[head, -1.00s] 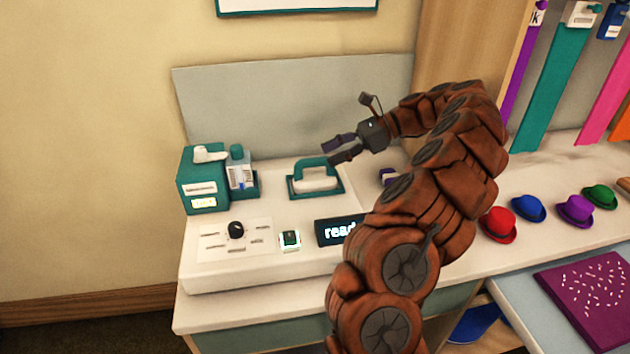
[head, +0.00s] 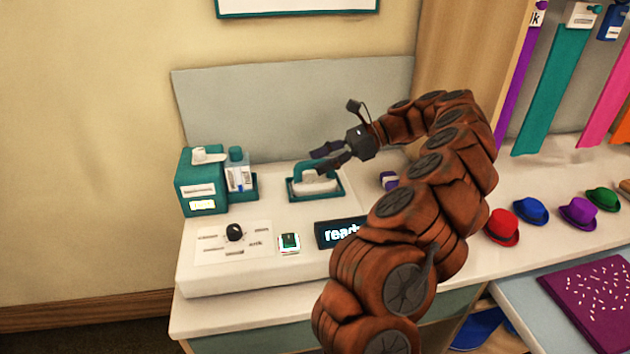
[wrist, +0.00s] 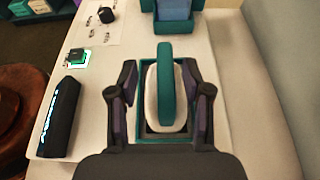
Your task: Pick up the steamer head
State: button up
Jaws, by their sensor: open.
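The steamer head (head: 316,180) has a white body and a teal handle. It sits in a teal-rimmed cradle (head: 342,190) on the white counter unit. In the wrist view the steamer head (wrist: 165,95) lies between my gripper's two fingers, with its handle running lengthwise. My gripper (head: 322,158) is open and empty, above and just right of the handle in the head view. In the wrist view the fingers of my gripper (wrist: 165,90) stand on either side of the cradle, with gaps to the handle. I cannot tell how far above it they are.
A teal box (head: 200,182) with a bottle (head: 238,172) stands left of the cradle. A dial panel (head: 235,240), a small green switch (head: 290,242) and a black display (head: 335,233) are in front. A grey panel (head: 290,115) rises behind. Several small hats stand right.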

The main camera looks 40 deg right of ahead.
aim_at(302, 168)
jog(key=shift+x, duration=2.35)
jog(key=shift+w+d, duration=0.1)
jog(key=shift+w, duration=0.1)
grip_shut()
jog(key=shift+r, duration=0.1)
